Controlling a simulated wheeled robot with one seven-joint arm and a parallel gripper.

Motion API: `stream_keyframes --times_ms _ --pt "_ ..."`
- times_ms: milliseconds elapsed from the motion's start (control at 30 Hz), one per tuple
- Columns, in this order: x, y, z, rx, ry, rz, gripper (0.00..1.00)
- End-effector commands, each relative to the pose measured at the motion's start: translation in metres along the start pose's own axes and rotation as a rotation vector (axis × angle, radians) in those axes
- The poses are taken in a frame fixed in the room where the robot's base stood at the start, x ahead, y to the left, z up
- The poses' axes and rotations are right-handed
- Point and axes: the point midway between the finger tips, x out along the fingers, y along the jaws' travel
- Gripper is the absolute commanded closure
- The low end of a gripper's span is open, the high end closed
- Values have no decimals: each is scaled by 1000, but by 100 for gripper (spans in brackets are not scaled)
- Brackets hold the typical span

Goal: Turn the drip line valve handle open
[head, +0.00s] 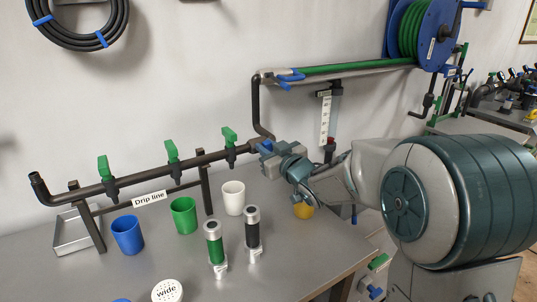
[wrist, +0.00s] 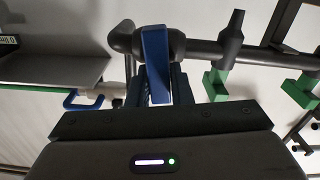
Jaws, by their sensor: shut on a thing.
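The drip line (head: 140,180) is a dark pipe on a stand with a white "Drip line" label (head: 150,199). At its right end is a blue valve handle (head: 265,147), partly hidden by my gripper (head: 275,153). In the wrist view the blue handle (wrist: 155,65) stands between my gripper's fingers (wrist: 156,85), which are shut on it. There the handle looks crosswise to the dark pipe behind it (wrist: 195,47). Small green handles (head: 172,150) sit on the pipe to the left; two green parts also show in the wrist view (wrist: 215,85).
A metal tray (head: 75,232) is at left. Another pipe with a blue handle (head: 290,76) runs above. A yellow round thing (head: 303,211) is below my arm.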

Motion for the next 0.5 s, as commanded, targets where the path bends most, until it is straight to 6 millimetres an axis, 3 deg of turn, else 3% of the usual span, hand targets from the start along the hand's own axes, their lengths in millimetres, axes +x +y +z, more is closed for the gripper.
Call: stream_keyframes --times_ms 500 --pt "0 -10 8 -478 3 1 100"
